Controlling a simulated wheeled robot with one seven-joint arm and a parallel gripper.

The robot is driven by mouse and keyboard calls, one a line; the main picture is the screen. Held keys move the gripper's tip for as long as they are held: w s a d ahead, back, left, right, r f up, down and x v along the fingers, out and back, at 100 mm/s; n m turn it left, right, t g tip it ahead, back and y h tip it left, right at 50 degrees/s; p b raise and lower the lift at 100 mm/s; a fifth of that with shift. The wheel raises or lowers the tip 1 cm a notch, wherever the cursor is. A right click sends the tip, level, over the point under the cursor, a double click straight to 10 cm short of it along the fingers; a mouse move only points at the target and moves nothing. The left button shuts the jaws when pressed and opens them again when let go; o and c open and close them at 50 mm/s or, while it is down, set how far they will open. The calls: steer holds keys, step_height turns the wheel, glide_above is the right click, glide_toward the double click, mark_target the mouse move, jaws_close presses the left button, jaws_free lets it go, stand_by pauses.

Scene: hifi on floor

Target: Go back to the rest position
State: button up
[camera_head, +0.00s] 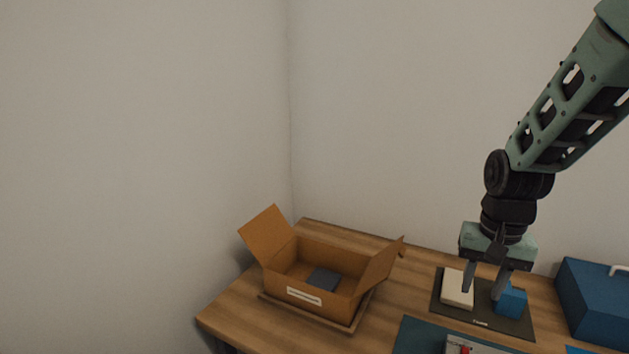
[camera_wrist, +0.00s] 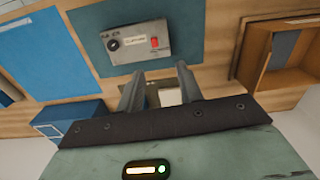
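My gripper (camera_head: 481,293) hangs pointing down over a dark mat (camera_head: 483,318) at the right of the table. Its two fingers are apart, with nothing visible held between them. A cream block (camera_head: 454,287) lies on the mat to the left of the fingers. A blue block (camera_head: 513,302) stands to the right, partly hidden by a finger. In the wrist view my gripper (camera_wrist: 161,73) also shows its fingers spread. A pale block (camera_wrist: 169,97) shows beyond and between them. I cannot tell the exact height of the fingertips above the mat.
An open cardboard box (camera_head: 329,258) with a dark item (camera_head: 323,279) inside stands on the wooden table (camera_head: 240,312). A blue case (camera_head: 595,305) is at the right. A grey device with a red switch (camera_wrist: 136,43) sits on a teal mat. Walls stand behind and left.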

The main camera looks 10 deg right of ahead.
steer(key=s+a+r+n, duration=0.2)
steer(key=s+a+n, duration=0.5)
steer(key=s+a, duration=0.2)
steer(key=s+a+r+n, duration=0.2)
steer(key=s+a+n, duration=0.4)
steer(key=s+a, duration=0.3)
steer(key=a, duration=0.3)
steer(key=shift+a+n, duration=0.15)
steer(key=shift+n, duration=0.25)
